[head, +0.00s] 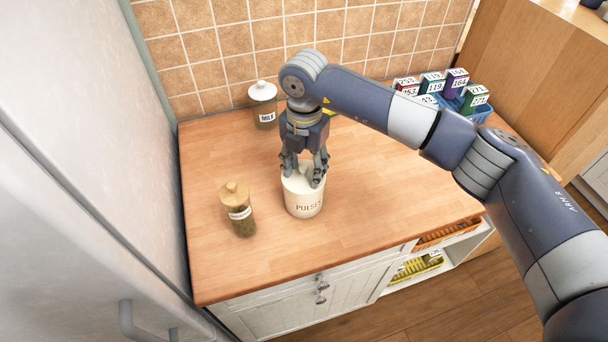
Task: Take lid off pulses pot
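The pulses pot (304,204) is a cream pot lettered "PULSES", upright on the wooden worktop (370,205). My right gripper (304,178) points straight down at the top of the pot, its fingers spread on either side of the lid area. The lid is mostly hidden by the fingers, and I cannot tell whether they press on it or on a knob. My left gripper is not in view.
A glass jar with a wooden lid (238,210) stands left of the pot. A jar labelled "MILK" (263,104) stands behind by the tiled wall. Numbered boxes (432,83) sit in a blue basket (478,112) at back right.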

